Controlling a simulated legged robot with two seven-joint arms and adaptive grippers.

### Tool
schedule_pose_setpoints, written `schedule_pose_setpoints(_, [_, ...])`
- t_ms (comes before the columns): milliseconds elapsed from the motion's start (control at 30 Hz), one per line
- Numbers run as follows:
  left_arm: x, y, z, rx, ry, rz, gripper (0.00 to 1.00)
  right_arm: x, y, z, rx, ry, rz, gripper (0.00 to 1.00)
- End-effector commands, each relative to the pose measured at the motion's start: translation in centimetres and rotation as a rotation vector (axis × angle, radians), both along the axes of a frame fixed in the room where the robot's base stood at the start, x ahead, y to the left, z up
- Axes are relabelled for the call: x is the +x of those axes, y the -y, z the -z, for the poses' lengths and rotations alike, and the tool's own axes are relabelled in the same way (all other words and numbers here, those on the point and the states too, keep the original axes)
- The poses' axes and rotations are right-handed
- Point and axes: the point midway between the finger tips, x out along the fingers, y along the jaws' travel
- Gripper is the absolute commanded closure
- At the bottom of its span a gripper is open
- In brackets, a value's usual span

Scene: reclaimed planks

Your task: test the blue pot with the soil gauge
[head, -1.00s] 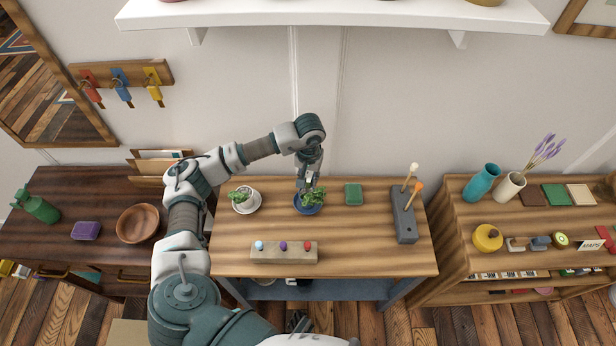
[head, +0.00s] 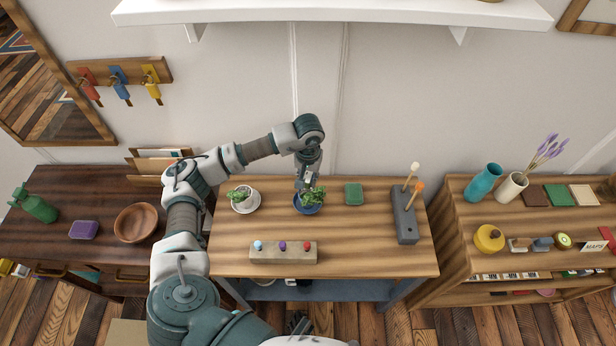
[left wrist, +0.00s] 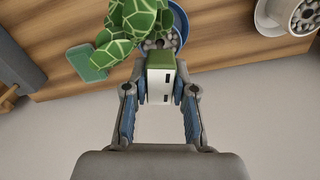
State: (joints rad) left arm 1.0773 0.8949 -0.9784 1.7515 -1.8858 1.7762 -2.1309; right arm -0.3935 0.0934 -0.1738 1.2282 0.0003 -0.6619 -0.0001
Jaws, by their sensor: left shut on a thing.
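The blue pot (head: 309,208) holds a leafy green plant and stands on the middle bench; part of its rim shows in the left wrist view (left wrist: 181,22). My left gripper (head: 308,180) points down over the pot's back side. In the left wrist view the left gripper (left wrist: 160,92) is shut on the soil gauge (left wrist: 160,84), a white body with a green end and dark slots. The gauge is at the pot's edge beside the patterned leaves. Its probe is hidden, so I cannot tell whether it is in the soil.
A white pot (head: 252,207) with a plant stands left of the blue pot. A green block (head: 353,194) and a grey holder with two sticks (head: 405,228) are to the right. A block with three coloured knobs (head: 269,257) lies in front. A white shelf (head: 330,14) hangs above.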

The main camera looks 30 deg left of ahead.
Motion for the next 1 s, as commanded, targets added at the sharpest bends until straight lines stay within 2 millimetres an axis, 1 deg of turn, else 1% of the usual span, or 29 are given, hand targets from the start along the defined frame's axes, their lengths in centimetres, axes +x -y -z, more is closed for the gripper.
schedule_pose_setpoints(1000, [0.0, 0.0, 2.7, 0.0, 0.0, 0.0, 1.0, -0.8, 0.0, 2.2, -0.001, -0.014, 0.0, 0.6])
